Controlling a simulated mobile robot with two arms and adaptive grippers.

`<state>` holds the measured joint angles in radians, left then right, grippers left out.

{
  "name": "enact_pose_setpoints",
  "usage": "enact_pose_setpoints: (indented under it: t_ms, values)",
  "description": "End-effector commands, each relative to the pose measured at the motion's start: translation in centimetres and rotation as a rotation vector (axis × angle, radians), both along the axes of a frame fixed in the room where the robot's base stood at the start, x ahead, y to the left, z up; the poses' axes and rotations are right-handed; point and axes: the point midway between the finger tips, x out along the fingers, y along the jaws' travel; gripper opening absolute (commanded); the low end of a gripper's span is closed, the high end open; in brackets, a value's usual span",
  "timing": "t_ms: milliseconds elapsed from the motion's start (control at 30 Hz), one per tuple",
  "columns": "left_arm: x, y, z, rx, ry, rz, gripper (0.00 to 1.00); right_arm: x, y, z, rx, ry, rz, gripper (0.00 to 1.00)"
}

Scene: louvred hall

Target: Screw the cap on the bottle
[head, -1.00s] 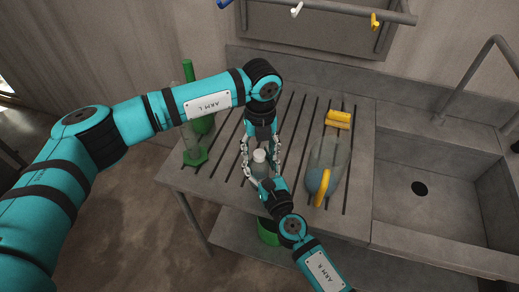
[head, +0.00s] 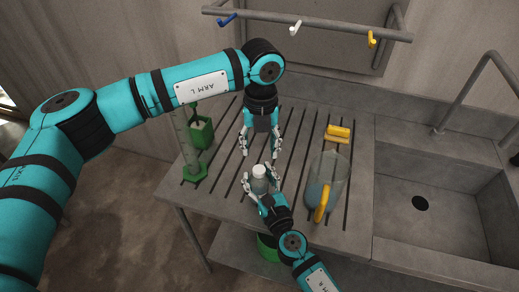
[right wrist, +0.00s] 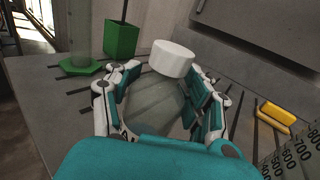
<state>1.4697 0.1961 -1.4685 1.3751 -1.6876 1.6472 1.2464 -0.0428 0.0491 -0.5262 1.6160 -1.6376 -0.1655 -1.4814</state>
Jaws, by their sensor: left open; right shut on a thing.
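The bottle (head: 259,187) stands on the slatted draining board (head: 225,187), pale and translucent, with the white cap (head: 259,170) on its top. In the right wrist view the cap (right wrist: 173,58) sits over the mouth of the bottle (right wrist: 155,108); I cannot tell how tightly it is threaded. My right gripper (head: 261,177) is shut around the bottle's body, one finger on each side, below the cap. My left gripper (head: 260,155) is open and empty, pointing down just behind the cap and apart from it.
A jug (head: 327,178) with a yellow handle and blue liquid stands right of the bottle, near a yellow object (head: 338,133). A measuring cylinder (head: 187,150) and a green container (head: 201,131) stand left. A sink (head: 440,200) is at right, a hook rail (head: 330,30) behind.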

Motion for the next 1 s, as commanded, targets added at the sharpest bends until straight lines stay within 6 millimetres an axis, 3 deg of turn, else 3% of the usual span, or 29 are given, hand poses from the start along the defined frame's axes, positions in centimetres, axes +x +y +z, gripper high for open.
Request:
enact_pose_setpoints:
  t_ms: [267, 700, 1000]
  values:
    - [0.0, 0.0, -0.5, 0.000, 0.001, 0.002, 0.50, 0.0, 0.0, 0.0, 0.000, 0.001, 0.000, 0.00]
    - [-0.1, 0.1, -6.7, 0.001, 0.003, 0.003, 0.50, 0.0, 0.0, 0.0, 0.000, 0.001, 0.000, 0.00]
    - [0.0, 0.1, -8.1, 0.000, 0.000, 0.002, 0.50, 0.0, 0.0, 0.0, 0.000, 0.001, 0.000, 0.00]
